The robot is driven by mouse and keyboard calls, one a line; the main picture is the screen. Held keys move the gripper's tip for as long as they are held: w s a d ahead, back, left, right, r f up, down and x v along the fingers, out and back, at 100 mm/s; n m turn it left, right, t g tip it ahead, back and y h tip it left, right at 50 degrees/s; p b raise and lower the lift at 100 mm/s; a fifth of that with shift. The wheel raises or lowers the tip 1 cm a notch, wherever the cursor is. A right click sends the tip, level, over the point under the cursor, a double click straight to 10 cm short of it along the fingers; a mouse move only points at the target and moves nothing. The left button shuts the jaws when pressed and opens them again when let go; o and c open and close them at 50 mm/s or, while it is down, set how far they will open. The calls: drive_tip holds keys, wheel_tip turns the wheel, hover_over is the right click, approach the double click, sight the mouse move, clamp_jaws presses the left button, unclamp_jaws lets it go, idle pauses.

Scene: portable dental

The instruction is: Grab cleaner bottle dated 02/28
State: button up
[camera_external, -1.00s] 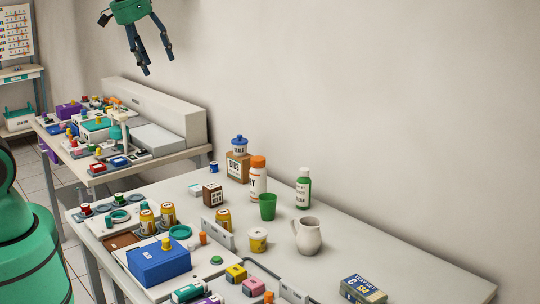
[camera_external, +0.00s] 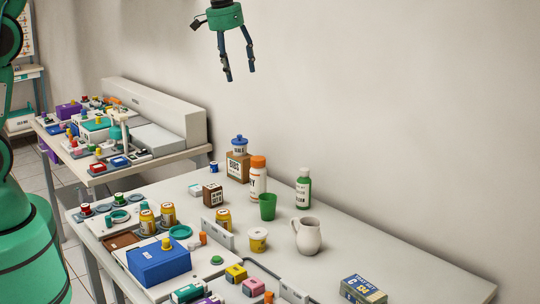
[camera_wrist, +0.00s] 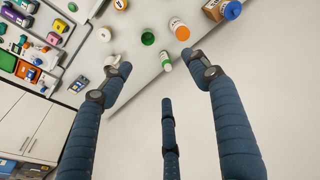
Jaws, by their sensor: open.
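My gripper (camera_external: 240,75) is open and empty, high above the table. In the wrist view, the green bottle (camera_wrist: 165,60) shows between the spread fingers (camera_wrist: 161,70), and the orange-capped bottle (camera_wrist: 178,26) is just above it. My gripper touches neither bottle.
A green cup (camera_external: 267,207) and a white pitcher (camera_external: 308,237) stand in front of the bottles. A brown box with a blue-lidded jar (camera_external: 238,166) is at the left. A dark box (camera_external: 363,290) lies near the front right. The table right of the pitcher is mostly clear.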

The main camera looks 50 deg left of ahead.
drive_tip(key=w+d+f+g+p, duration=0.15)
drive_tip(key=w+d+f, duration=0.25)
drive_tip(key=w+f, duration=0.85)
drive_tip(key=p, duration=0.2)
hover_over(304, 169)
drive_tip(key=shift+g, duration=0.45)
drive_tip(key=f, duration=1.4)
drive_tip(key=shift+s+a+f, duration=0.1)
drive_tip(key=shift+s, duration=0.15)
drive_tip(key=shift+w+f, duration=0.15)
drive_tip(key=shift+f, duration=0.3)
drive_tip(key=shift+f, duration=0.15)
drive_tip(key=shift+f, duration=4.15)
drive_tip(key=shift+w+f, duration=0.1)
drive_tip(key=shift+f, duration=2.5)
